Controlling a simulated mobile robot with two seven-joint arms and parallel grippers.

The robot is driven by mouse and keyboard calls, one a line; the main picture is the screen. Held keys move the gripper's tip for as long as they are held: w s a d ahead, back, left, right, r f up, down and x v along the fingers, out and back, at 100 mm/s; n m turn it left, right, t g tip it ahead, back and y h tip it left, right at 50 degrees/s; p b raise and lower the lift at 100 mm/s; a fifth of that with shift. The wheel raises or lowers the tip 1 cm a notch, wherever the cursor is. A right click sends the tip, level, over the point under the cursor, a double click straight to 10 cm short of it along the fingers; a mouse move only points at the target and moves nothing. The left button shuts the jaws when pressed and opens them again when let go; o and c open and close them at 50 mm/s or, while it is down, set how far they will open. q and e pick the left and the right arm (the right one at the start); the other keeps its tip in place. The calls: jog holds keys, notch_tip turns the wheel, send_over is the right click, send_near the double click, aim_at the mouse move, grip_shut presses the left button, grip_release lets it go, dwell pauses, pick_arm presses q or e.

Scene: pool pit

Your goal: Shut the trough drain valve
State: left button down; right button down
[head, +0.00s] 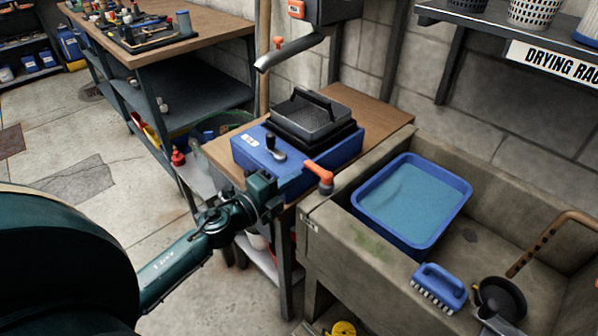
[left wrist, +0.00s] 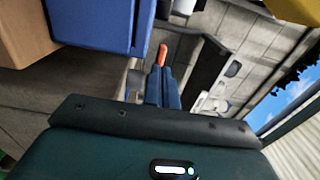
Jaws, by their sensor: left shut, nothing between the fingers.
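An orange-red lever (head: 319,171) stands at the right front corner of the blue trough (head: 320,168) on a wooden bench; it looks like the drain valve's handle. My left gripper (head: 274,192) is shut and empty, beside the trough's front face and left of the lever. In the left wrist view, the shut fingers (left wrist: 162,88) point toward an orange piece (left wrist: 163,54), probably the lever, next to the blue trough wall (left wrist: 105,22). I cannot tell whether the fingers touch it. The valve body is not clearly seen. My right gripper is not in view.
A black tray (head: 310,115) sits on the trough, with a black-knobbed lever (head: 273,146) in front. A metal spout (head: 290,52) hangs above. To the right, a stone sink (head: 340,255) holds a blue basin (head: 455,195) and a blue brush (head: 438,287). Floor at left is open.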

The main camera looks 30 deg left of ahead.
aim_at(306, 166)
pick_arm(q)
jog(key=shift+x, duration=1.15)
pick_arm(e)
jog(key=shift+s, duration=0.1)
pick_arm(q)
jog(key=shift+w+a+f+m+g+h+b, duration=0.15)
jog(key=shift+w+m+g+h+b, duration=0.35)
jog(key=shift+m+h, duration=0.4)
jog(key=shift+w+r+h, duration=0.25)
jog(key=shift+w+h, duration=0.05)
jog(key=shift+w, duration=0.1)
jog(key=shift+w+f, duration=0.1)
jog(key=shift+w, duration=0.25)
